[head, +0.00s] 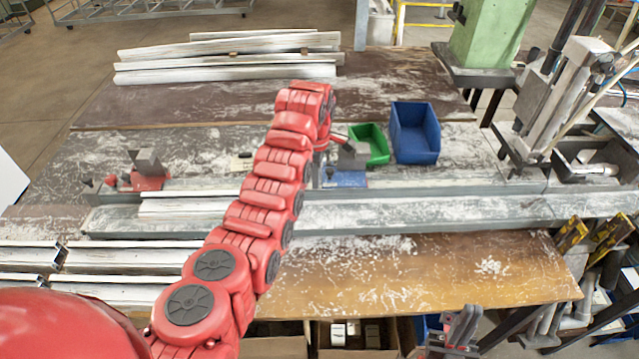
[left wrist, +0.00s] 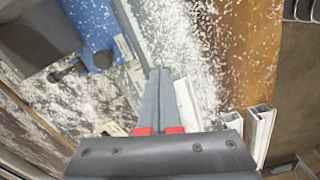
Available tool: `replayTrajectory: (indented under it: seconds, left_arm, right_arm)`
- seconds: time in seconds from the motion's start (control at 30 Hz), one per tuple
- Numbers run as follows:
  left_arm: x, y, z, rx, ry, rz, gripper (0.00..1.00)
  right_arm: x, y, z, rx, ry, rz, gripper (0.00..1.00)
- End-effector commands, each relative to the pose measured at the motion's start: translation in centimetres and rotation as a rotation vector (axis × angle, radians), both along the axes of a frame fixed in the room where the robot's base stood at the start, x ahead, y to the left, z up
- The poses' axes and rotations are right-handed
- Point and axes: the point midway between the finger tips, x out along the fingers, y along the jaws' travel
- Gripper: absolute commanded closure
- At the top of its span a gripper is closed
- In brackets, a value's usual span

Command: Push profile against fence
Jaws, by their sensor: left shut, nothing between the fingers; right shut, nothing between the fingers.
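The pale profile (head: 185,206) lies along the metal bed left of my arm in the head view, in front of the long fence rail (head: 420,190). Its right part is hidden behind my red left arm. In the left wrist view its end (left wrist: 186,102) shows just right of my left gripper (left wrist: 160,72). That gripper is shut and empty, pointing down at the dusty bed; I cannot tell whether it touches the profile. In the head view it is mostly hidden by my arm. My right gripper (head: 462,326) is shut and empty at the bottom, in front of the wooden bench edge.
A red clamp (head: 150,180) and a blue clamp (head: 345,179) stand behind the bed. Green (head: 376,146) and blue (head: 414,134) bins are behind them. More profiles lie at the back (head: 225,72) and front left (head: 30,256). The wooden front strip (head: 400,285) is clear right of my arm.

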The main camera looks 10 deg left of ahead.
Motion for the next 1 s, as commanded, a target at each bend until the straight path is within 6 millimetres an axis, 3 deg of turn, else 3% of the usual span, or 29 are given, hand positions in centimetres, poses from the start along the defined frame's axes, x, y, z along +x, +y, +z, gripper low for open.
replayTrajectory:
  seconds: [0.03,0.23,0.43,0.6,1.0]
  left_arm:
    - [0.0,-0.2,-1.7,0.001,-0.001,-0.002,1.0]
    - [-0.1,-0.1,-4.8,0.0,0.005,-0.002,1.0]
    - [-0.1,-0.1,-8.2,0.0,0.003,-0.004,1.0]
    - [0.0,2.6,-8.1,0.0,-0.001,-0.002,1.0]
    - [0.0,3.9,-8.5,-0.001,-0.004,-0.004,1.0]
  right_arm:
    - [0.0,0.0,-1.4,0.0,0.0,0.0,1.0]
    - [0.0,0.0,1.2,0.0,0.0,0.0,1.0]
    - [0.0,0.0,2.2,0.0,0.0,0.0,1.0]
    - [0.0,0.0,3.7,0.0,0.0,0.0,1.0]
    - [0.0,0.0,4.0,0.0,0.0,0.0,1.0]
